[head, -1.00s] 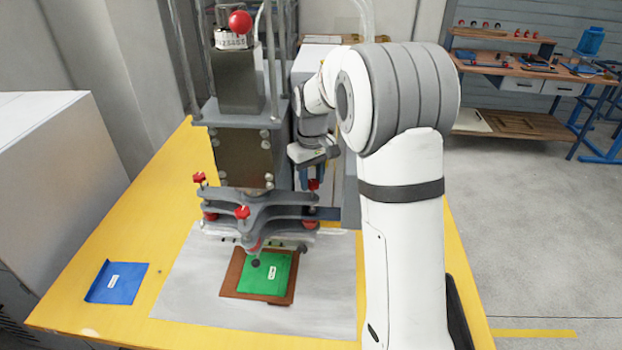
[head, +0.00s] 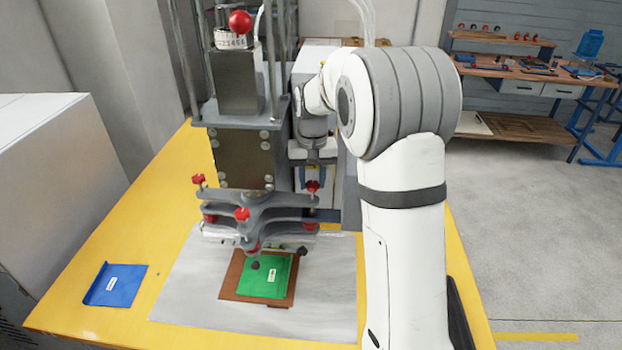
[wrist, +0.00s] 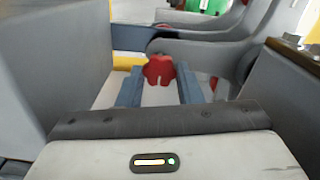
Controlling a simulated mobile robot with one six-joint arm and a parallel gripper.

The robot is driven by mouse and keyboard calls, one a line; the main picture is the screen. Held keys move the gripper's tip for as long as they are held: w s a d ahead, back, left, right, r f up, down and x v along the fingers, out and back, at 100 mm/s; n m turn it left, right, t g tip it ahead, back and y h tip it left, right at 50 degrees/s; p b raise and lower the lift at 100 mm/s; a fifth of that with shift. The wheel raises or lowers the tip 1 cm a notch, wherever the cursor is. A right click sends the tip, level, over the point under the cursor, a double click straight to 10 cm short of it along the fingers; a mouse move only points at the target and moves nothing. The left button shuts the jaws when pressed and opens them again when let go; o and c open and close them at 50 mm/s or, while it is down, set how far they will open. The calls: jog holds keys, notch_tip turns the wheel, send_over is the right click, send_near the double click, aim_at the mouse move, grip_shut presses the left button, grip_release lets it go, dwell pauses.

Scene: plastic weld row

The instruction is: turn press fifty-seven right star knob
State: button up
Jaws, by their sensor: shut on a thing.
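The press's right star knob (head: 313,187) is red and sits at the right end of the grey clamp plate (head: 275,201). In the wrist view the knob (wrist: 159,70) is between the blue fingers of my gripper (wrist: 160,80), which is shut on it. In the head view my gripper (head: 313,177) points down behind the knob, and its fingers are partly hidden. Two other red star knobs stand on the clamp plate: the left one (head: 198,179) and the front one (head: 242,214).
The press column (head: 243,155) stands close to the left of my gripper. A green piece (head: 264,277) lies on a brown board (head: 230,275) below the plate. A blue folder (head: 115,285) lies at the left on the yellow table (head: 70,300).

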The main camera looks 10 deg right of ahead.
jog(key=shift+w+r, duration=0.1)
jog(key=shift+r, duration=0.05)
jog(key=o, duration=1)
jog(key=shift+c, duration=0.2)
